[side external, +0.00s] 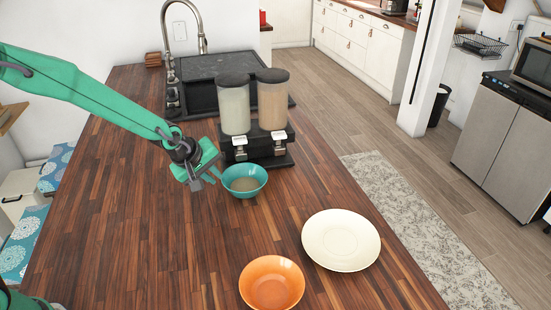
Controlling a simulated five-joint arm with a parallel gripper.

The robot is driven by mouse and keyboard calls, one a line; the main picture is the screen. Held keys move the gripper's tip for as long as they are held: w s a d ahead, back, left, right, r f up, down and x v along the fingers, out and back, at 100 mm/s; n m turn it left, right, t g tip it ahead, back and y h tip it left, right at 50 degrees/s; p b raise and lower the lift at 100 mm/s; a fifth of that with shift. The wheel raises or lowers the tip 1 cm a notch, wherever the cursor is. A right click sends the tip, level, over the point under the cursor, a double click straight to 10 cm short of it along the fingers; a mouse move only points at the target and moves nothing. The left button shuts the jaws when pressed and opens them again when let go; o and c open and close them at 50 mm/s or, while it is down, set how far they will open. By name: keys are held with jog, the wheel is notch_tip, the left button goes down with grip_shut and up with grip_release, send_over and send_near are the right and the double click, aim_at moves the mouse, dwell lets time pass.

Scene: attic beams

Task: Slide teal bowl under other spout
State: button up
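The teal bowl (245,192) sits upright on the wooden counter, in front of the two-chamber dispenser. It is nearer the left spout (240,142), in front of and slightly below it in the picture. The right spout (277,136) has no bowl in front of it. A greyish-beige patch shows inside the bowl; I cannot tell whether it is contents. The dispenser (265,148) has a pale left chamber and a tan right chamber. My gripper (207,177) is just left of the bowl, close to its left rim. Contact and finger opening are unclear.
An orange bowl (272,285) and a cream plate (341,240) stand on the counter (140,235) toward the front right. A dark sink (205,85) with a tall faucet (185,30) is behind the dispenser. The counter left of the orange bowl is clear.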

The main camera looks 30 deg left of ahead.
aim_at(228, 187)
jog(key=shift+w+d+f, duration=0.15)
jog(key=shift+w+f, duration=0.2)
jog(key=shift+f, duration=0.25)
jog(key=shift+f, duration=0.15)
jog(key=shift+x, duration=3.75)
grip_shut()
jog(key=shift+w+d, duration=0.15)
jog(key=shift+w, duration=0.05)
jog(key=shift+h, duration=0.4)
jog(key=shift+w+d, duration=1.8)
jog(key=shift+d, duration=0.2)
jog(key=shift+w+d, duration=1.75)
jog(key=shift+d, duration=0.25)
